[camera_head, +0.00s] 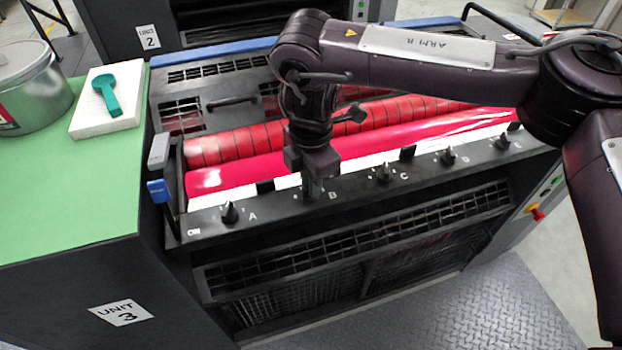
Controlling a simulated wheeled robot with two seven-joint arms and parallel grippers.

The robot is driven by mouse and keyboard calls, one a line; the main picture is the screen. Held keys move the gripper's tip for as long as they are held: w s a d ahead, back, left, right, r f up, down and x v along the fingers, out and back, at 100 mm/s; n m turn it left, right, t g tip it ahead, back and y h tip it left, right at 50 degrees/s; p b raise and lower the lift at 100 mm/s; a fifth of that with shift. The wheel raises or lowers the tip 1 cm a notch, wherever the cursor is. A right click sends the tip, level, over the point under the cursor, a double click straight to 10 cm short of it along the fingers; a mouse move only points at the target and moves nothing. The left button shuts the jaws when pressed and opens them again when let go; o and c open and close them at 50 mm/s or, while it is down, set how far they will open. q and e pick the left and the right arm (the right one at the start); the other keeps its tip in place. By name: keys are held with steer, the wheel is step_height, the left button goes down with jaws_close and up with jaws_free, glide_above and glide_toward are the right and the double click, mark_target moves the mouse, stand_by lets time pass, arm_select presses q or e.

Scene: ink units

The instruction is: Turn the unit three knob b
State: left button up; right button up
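The unit three front panel (270,218) carries a row of black knobs with white letters. The letter B (332,196) shows just right of my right gripper (313,188). My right gripper points down at the place of knob b, with its fingertips at or around the knob. The gripper hides most or all of knob b, so its angle does not show. I cannot tell whether the fingers are closed on it. My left gripper is out of view.
Knob A (229,213) stands to the left, and knobs C (384,173), D (448,156) and E (502,141) to the right. Red rollers (235,145) lie behind the panel. A green-topped cabinet (60,200) at left bears a tin (38,92) and a white block (125,115) with a teal tool (106,92).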

steer(key=o, duration=0.3)
steer(key=shift+o, duration=0.2)
step_height(320, 180, up, 8)
steer(key=shift+f, duration=0.1)
stand_by(0.6)
